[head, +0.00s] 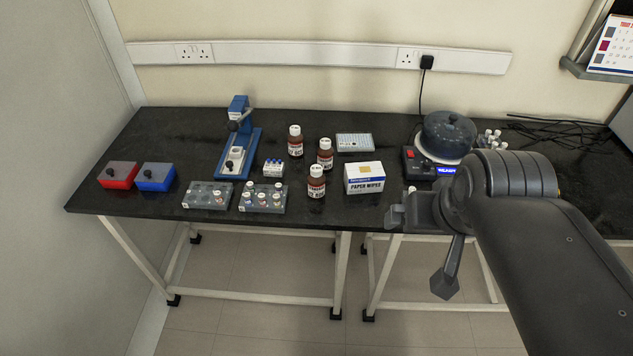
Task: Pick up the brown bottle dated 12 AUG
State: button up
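Three brown bottles with white caps and white labels stand upright near the middle of the black bench. The front bottle (316,183) has a label that seems to read 12 AUG, but the print is small. The back-left bottle (295,142) and the middle-right bottle (325,154) carry other labels that I cannot read surely. My gripper (398,214) is at the bench's front edge, right of the bottles and the paper wipes box, apart from the front bottle. Its fingers are small and dark, so I cannot tell whether they are open.
The paper wipes box (364,179) stands just right of the front bottle. Vial racks (262,197) lie to its left, with a blue press (239,150) behind. A centrifuge-like device (445,138) stands at right. Red (118,175) and blue (156,177) boxes are far left.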

dwell(0.3)
jog(key=c, duration=0.6)
jog(key=n+g+y, duration=0.1)
jog(key=n, duration=0.2)
send_over(317, 176)
jog(key=s+d, duration=0.2)
notch_tip(317, 176, down, 16)
jog(key=shift+s+a+x, duration=0.15)
jog(key=shift+a+x, duration=0.05)
jog(key=shift+x, duration=1.65)
jog(key=shift+s+a+x, duration=0.1)
jog(key=shift+a+x, duration=0.1)
jog(key=shift+x, duration=1.6)
jog(key=shift+s+a+x, duration=0.15)
jog(key=shift+a+x, duration=0.1)
jog(key=shift+x, duration=1.6)
